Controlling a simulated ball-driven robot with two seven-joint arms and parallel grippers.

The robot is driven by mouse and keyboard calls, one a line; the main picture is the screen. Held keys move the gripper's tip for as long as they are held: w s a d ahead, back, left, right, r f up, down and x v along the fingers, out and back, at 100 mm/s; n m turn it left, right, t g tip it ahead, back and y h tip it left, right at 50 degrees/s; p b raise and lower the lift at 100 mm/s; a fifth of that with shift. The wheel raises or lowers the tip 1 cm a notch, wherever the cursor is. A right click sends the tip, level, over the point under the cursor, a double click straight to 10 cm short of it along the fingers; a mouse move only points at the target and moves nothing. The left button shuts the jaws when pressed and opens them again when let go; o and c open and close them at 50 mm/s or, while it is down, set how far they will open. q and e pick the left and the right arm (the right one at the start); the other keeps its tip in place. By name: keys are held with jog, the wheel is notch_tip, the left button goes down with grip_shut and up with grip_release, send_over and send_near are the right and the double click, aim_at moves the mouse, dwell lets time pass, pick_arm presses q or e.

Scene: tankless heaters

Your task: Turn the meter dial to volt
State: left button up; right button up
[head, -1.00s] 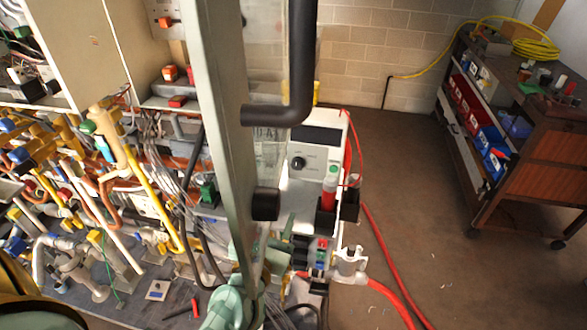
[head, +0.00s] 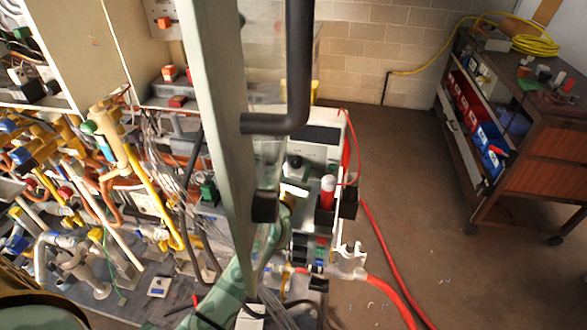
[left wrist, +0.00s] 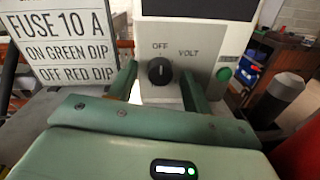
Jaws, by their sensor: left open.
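The meter is a pale box with a dark display (head: 318,133), standing behind the clear panel in the head view. Its round black dial (left wrist: 160,71) shows in the left wrist view between the labels OFF above and VOLT at upper right. The dial's light mark looks to point up at OFF. My left gripper (left wrist: 159,76) is open, with one green finger on each side of the dial. I cannot tell whether either finger touches it. In the head view the left gripper (head: 293,186) is just below the dial, partly hidden by the door frame. My right gripper is not in view.
A grey-green door frame (head: 222,130) with a black handle (head: 299,70) stands in front of the meter. Crowded pipes and valves fill the left.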

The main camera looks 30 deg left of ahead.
pick_arm(q)
jog(key=c, duration=1)
jog(key=shift+m, duration=0.3)
jog(key=m+p, duration=0.2)
jog(key=shift+r+m, duration=0.2)
jog(key=shift+m, duration=0.1)
jog(key=m+p, duration=0.5)
jog(key=shift+m, duration=0.4)
jog(key=shift+d+f+m+g+y+p, duration=0.1)
jog(key=shift+m+g+y+p, duration=0.2)
jog(key=shift+m+p, duration=0.7)
jog(key=shift+f+m, duration=0.1)
jog(key=shift+m, duration=0.2)
